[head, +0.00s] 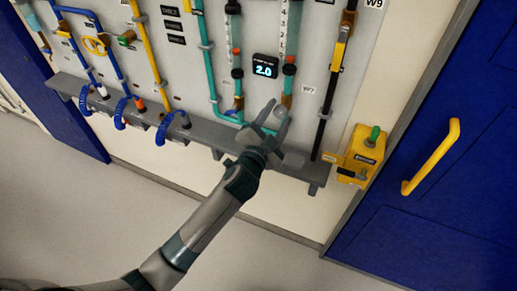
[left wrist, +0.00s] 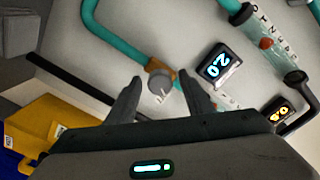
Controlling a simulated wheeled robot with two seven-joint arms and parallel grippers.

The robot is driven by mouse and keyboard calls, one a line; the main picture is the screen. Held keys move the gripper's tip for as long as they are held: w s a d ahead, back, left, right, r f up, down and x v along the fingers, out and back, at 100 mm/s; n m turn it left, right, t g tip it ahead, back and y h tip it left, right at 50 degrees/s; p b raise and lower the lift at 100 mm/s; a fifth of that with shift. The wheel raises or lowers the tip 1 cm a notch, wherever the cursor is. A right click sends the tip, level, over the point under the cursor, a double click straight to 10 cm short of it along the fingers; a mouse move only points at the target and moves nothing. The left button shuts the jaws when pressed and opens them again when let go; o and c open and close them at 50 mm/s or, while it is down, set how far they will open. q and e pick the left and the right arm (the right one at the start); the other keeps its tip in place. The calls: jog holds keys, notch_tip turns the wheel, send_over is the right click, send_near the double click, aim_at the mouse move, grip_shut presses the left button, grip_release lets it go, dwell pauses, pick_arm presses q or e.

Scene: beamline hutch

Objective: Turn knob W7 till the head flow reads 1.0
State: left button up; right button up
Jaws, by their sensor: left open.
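The W7 label (head: 308,90) is on the grey panel, beside a brass fitting (head: 286,101) at the foot of a teal flow tube. My left gripper (head: 277,108) is open at this fitting and hides the knob in the head view. In the left wrist view, a round grey knob (left wrist: 160,83) with a pale mark sits on a brass fitting, between the open fingertips of my left gripper (left wrist: 161,77). I cannot tell whether the fingers touch it. The black display (head: 265,68) reads 2.0; it also shows tilted in the left wrist view (left wrist: 216,65). My right gripper is out of view.
A grey ledge (head: 205,132) with blue coiled hoses (head: 120,113) runs below the panel. A yellow box (head: 357,158) with a green knob stands to the right, then a blue door with a yellow handle (head: 432,158). The floor below is clear.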

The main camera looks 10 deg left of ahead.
pick_arm(q)
jog(key=b+v, duration=0.5)
jog(key=v, duration=1.1)
jog(key=shift+f, duration=0.1)
